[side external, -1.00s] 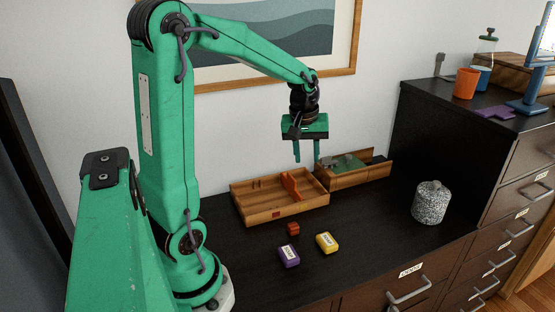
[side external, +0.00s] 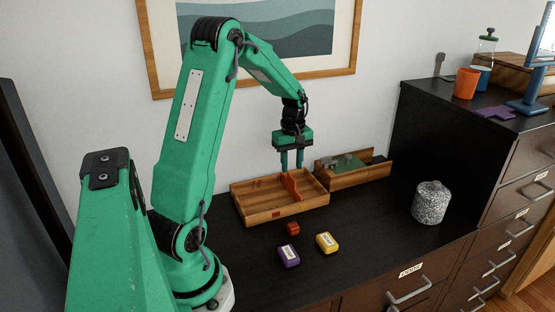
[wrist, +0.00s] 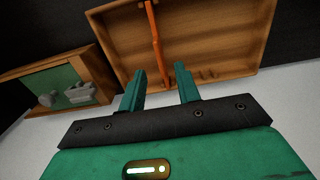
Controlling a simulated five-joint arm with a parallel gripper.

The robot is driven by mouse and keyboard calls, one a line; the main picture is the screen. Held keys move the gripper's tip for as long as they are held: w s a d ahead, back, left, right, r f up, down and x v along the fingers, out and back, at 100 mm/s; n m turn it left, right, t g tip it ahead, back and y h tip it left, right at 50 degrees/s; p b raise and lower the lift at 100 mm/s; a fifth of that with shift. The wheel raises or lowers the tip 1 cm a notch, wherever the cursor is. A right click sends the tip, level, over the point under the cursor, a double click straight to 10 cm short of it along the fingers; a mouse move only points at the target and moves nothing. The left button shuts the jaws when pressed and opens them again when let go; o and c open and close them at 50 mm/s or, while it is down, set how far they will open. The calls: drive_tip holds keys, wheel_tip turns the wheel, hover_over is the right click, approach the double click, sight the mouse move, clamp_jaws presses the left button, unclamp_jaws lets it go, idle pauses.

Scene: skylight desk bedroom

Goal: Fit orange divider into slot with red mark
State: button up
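The orange divider (side external: 291,186) stands in the wooden tray (side external: 305,206), towards the tray's right side. It also shows in the wrist view (wrist: 154,38) as a long strip crossing the tray. A red mark (side external: 277,214) is on the tray's front wall, left of the divider. Small notch pieces (wrist: 205,75) show along one tray wall in the wrist view; which slot matches the mark is unclear. My gripper (side external: 291,168) is open, pointing down just above the divider. In the wrist view the divider lines up between my fingers (wrist: 161,83); no grip on it shows.
A wooden box (side external: 360,177) with a green panel and grey parts stands right of the tray. A speckled jar (side external: 430,203) stands at right.

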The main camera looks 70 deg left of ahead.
sight(291, 184)
drive_tip(key=shift+f, duration=3.7)
clamp_jaws()
drive_tip(key=shift+r, duration=0.15)
drive_tip(key=shift+r, duration=3.35)
